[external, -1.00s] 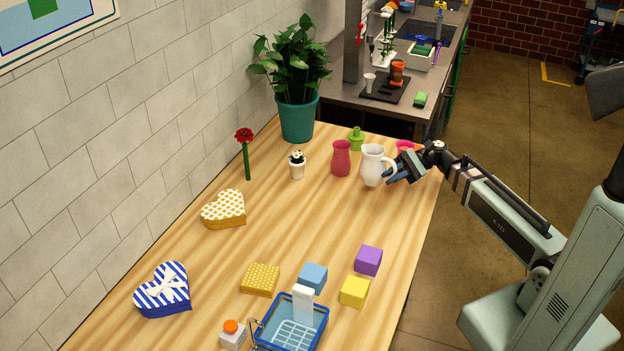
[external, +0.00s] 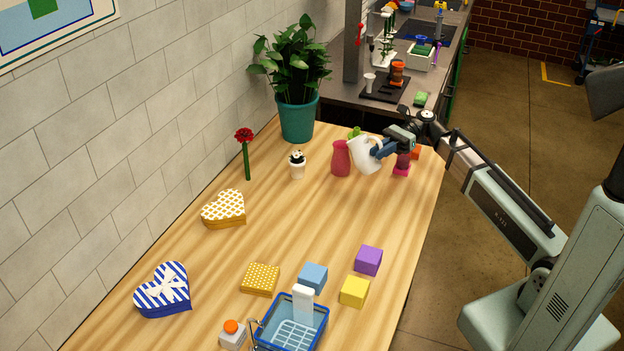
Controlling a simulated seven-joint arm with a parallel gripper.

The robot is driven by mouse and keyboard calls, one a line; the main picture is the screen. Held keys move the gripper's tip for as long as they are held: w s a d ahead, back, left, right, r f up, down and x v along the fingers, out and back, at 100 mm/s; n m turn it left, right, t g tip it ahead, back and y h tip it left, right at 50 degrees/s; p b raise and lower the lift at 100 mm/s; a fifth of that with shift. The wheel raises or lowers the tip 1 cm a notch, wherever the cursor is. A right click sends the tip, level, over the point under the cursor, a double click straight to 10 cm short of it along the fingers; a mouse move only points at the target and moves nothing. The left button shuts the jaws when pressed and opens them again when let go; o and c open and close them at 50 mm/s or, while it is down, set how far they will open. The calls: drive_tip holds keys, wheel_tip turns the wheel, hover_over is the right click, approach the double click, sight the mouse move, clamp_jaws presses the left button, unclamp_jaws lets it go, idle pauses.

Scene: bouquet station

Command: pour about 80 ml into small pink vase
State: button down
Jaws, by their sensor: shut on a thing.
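My gripper (external: 383,148) is shut on the handle of a white pitcher (external: 365,156). The pitcher is raised off the table and tilted to the left, its top leaning over or beside a pinkish-red vase (external: 341,158). The vase stands upright on the table just left of the pitcher. I cannot tell whether the pitcher touches the vase, and no liquid is visible.
A green object (external: 354,133) is partly hidden behind the pitcher. A small white potted plant (external: 297,165) and a red flower (external: 245,152) stand to the left. A large teal planter (external: 298,118) is at the back. Blocks and a blue basket (external: 290,322) lie in front.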

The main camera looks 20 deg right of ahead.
sight(379, 140)
drive_tip(key=shift+w+a+r+m+h, duration=0.15)
drive_tip(key=shift+w+r+m, duration=0.15)
drive_tip(key=shift+r+m, duration=0.4)
drive_tip(key=shift+w+a+r+m+h, duration=0.15)
drive_tip(key=shift+w+r+m, duration=0.1)
drive_tip(key=shift+r+m, duration=0.4)
drive_tip(key=shift+w+a+r+m+g, duration=0.15)
drive_tip(key=shift+w+r+m, duration=0.15)
drive_tip(key=shift+r, duration=0.2)
drive_tip(key=shift+w+r+m+g, duration=0.15)
drive_tip(key=shift+r+m, duration=0.1)
drive_tip(key=shift+r, duration=0.25)
drive_tip(key=shift+w+a+r+m+g, duration=0.3)
drive_tip(key=shift+w+r+m, duration=0.25)
drive_tip(key=shift+r+m, duration=0.2)
idle(1.3)
drive_tip(key=shift+w+a+r+m+h+p, duration=0.2)
drive_tip(key=shift+w+r+m, duration=0.1)
drive_tip(key=shift+w, duration=0.2)
drive_tip(key=shift+w+a+r+m+h+p, duration=0.15)
drive_tip(key=shift+w+r+m+h, duration=0.1)
drive_tip(key=shift+w, duration=0.2)
idle(0.6)
drive_tip(key=shift+s+f, duration=0.1)
